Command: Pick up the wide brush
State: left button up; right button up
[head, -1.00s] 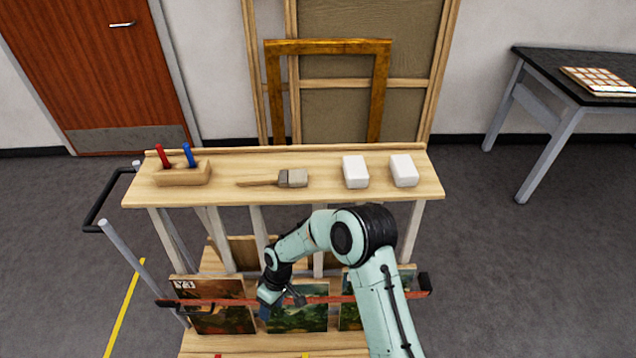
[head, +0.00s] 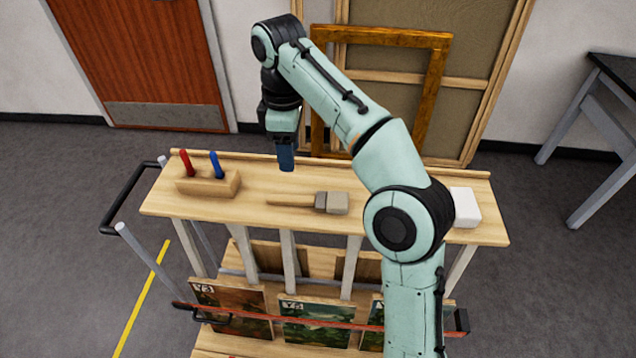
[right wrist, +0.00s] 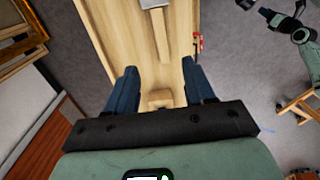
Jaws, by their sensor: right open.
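The brush handle (right wrist: 160,36) shows there beyond the fingertips, with the ferrule cut off at the top edge.
A wooden block (head: 208,184) with a red and a blue handled tool stands left of the brush. A white block (head: 465,207) is at the shelf's right. A gilt frame (head: 436,100) leans behind the cart.

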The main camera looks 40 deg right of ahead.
jog(key=b, duration=0.4)
send_over(292, 198)
jog(key=f, duration=0.7)
jog(key=shift+s+d, duration=0.1)
jog(key=shift+d, duration=0.1)
jog(key=shift+f, duration=0.6)
jog(key=f+b, duration=0.2)
jog(key=f, duration=0.3)
jog(key=shift+a, duration=0.2)
pick_arm(q)
notch_tip(292, 198, down, 6)
jog(key=s, duration=0.2)
jog(key=shift+f, duration=0.15)
pick_arm(e)
grip_shut()
